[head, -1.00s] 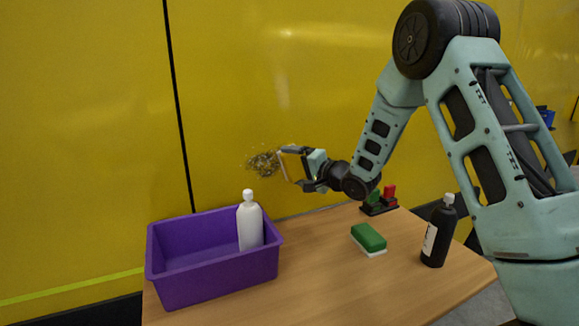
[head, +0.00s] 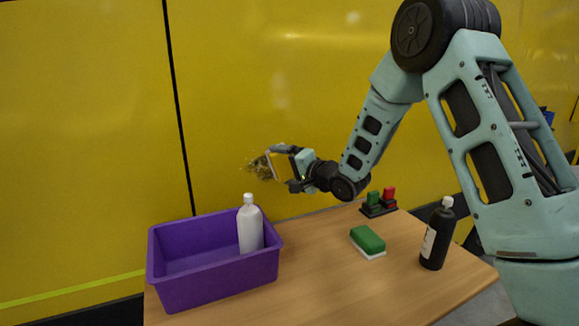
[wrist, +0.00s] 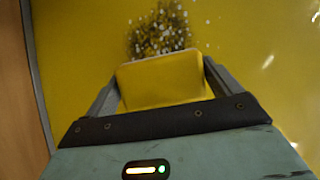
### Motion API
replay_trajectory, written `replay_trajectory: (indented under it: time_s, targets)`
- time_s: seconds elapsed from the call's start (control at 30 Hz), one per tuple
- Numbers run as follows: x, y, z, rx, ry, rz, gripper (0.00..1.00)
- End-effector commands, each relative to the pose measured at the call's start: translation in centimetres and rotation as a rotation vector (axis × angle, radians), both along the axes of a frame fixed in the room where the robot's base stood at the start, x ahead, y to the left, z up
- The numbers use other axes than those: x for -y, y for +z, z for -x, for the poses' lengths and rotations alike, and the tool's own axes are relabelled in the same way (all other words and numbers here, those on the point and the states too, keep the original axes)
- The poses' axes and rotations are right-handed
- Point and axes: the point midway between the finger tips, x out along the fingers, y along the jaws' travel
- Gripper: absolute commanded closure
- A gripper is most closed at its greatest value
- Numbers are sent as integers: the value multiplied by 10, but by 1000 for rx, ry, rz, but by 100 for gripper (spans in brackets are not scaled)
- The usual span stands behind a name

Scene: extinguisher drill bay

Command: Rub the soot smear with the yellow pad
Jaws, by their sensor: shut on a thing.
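The soot smear (head: 259,166) is a dark speckled patch on the yellow wall panel, left of my gripper (head: 280,168) in the head view. In the wrist view the smear (wrist: 158,30) shows just beyond the far edge of the yellow pad (wrist: 162,82). My gripper (wrist: 160,88) is shut on the yellow pad, a finger on each side of it. The pad's face is turned toward the wall, at or very close to the smear. I cannot tell whether it touches, and the pad may hide part of the smear.
A purple bin (head: 215,285) with a white bottle (head: 249,228) stands at the table's left. A green and white sponge (head: 367,240), a black bottle (head: 438,235) and a holder with green and red pieces (head: 379,205) are to the right. The wooden table (head: 330,275) is clear at front.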

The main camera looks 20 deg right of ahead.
Motion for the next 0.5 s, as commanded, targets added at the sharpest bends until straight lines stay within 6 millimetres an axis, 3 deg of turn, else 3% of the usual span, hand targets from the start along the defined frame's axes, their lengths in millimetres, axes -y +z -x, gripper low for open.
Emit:
replay_trajectory:
  time_s: [0.5]
  targets:
    - [-34, 0, -3, 1, 1, 1, 37]
